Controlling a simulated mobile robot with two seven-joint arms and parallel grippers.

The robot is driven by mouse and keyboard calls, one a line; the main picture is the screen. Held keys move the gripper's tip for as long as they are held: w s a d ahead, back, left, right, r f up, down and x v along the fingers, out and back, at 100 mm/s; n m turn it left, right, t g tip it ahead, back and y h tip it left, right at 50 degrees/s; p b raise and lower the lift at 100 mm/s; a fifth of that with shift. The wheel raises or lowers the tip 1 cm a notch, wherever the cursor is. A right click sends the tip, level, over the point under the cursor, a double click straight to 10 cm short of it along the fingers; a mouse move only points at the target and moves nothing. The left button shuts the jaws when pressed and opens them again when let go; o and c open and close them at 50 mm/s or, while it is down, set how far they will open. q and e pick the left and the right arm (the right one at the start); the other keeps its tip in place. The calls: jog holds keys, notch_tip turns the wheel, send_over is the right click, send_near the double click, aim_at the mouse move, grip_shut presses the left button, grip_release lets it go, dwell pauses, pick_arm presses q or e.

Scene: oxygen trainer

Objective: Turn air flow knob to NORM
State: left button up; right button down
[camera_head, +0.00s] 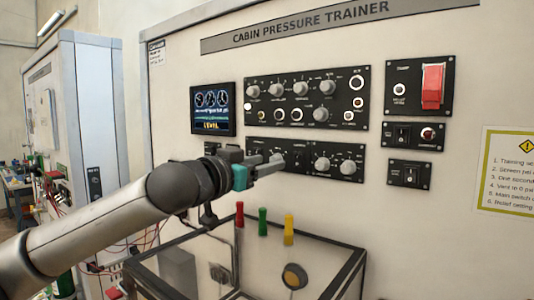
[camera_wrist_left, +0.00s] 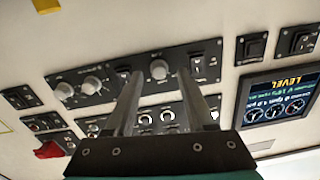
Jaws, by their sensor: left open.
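The lower black control panel (camera_head: 303,172) is on the wall below a larger panel. Two of its grey round knobs (camera_head: 335,165) show at its right. A third grey knob (camera_wrist_left: 158,69) shows in the upside-down left wrist view, between my fingers. In the head view my left gripper hides that knob. Labels are too small to read, so I cannot tell which knob is air flow or its setting. My left gripper (camera_head: 272,162) is open in front of the lower panel. Its fingers (camera_wrist_left: 158,76) lie either side of the knob in the picture; contact is unclear. My right gripper is not in view.
The upper panel (camera_head: 306,97) has several knobs. A lit display (camera_head: 212,110) is at its left and a red guarded switch (camera_head: 433,86) at its right. A framed clear case (camera_head: 330,262) with red, green and yellow upright pieces (camera_head: 263,222) stands below my gripper.

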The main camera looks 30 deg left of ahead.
pick_arm(q)
jog(key=shift+w+d, duration=0.1)
jog(key=shift+w, duration=0.45)
grip_shut()
dwell(0.4)
